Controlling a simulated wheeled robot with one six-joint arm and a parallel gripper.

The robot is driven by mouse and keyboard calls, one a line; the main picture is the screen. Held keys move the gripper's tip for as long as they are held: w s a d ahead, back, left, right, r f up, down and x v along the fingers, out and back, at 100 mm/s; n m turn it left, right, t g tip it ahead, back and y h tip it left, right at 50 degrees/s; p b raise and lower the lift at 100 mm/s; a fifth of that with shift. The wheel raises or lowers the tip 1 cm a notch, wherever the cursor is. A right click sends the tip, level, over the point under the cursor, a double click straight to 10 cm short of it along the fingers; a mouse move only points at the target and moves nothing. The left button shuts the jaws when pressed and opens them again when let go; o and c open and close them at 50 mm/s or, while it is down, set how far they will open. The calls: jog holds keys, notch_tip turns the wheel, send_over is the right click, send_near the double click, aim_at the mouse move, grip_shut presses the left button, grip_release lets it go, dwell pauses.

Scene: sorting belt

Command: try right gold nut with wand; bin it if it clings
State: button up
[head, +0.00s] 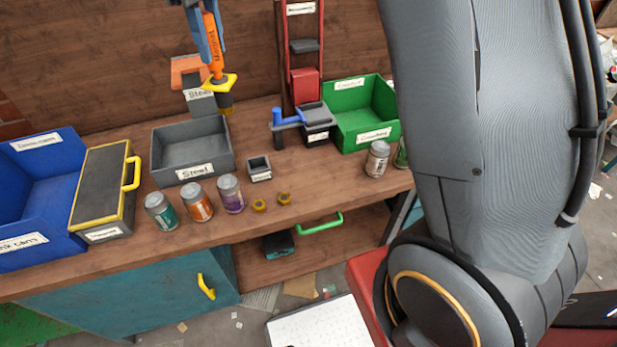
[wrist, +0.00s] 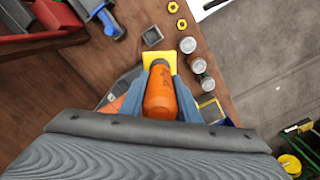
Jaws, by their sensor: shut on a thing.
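My gripper (head: 208,40) is shut on the orange magnet wand (head: 212,33), which hangs down with its yellow collar and dark tip in the air above the back of the grey steel bin (head: 162,179). The wand (wrist: 160,95) also shows between the fingers in the wrist view. The right gold nut (head: 284,198) lies on the bench near the front edge, and it is at the top of the wrist view (wrist: 173,7). The left gold nut (head: 259,205) lies beside it. Both nuts are apart from the wand. No nut is seen on the wand.
A small grey tray (head: 259,169) stands behind the nuts. Several cans, such as the purple can (head: 230,196), stand left of them. A green bin (head: 368,106) is at the back right; a blue bin (head: 35,205) is far left. A blue-handled device (head: 288,120) stands near the green bin.

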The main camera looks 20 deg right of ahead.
jog(key=w+a, duration=0.5)
jog(key=a, duration=0.2)
jog(key=shift+w+a, duration=0.3)
jog(key=shift+a, duration=0.05)
dwell(0.5)
notch_tip(320, 180, down, 7)
jog(key=w+b, duration=0.1)
jog(key=b, duration=0.1)
jog(key=shift+b, duration=0.3)
dwell(0.9)
jog(key=shift+w, duration=0.15)
